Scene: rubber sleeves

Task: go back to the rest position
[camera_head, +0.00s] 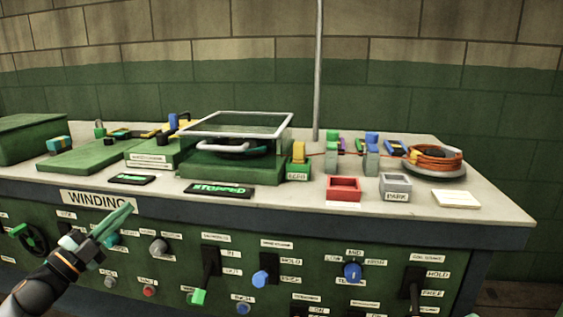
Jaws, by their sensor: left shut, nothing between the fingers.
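My left gripper (112,224) shows at the lower left, on the end of my arm coming in from the left. Its green fingers are shut with nothing between them and point up and to the right. It is in front of the green control panel (215,232), just below the bench's front edge, and overlaps the end of the "WINDING" label (92,200). Whether it touches the panel cannot be told.
On the bench (290,205) stand a guarded green machine (230,168), a red bin (343,188), a grey bin (394,187) and an orange coil (435,158).

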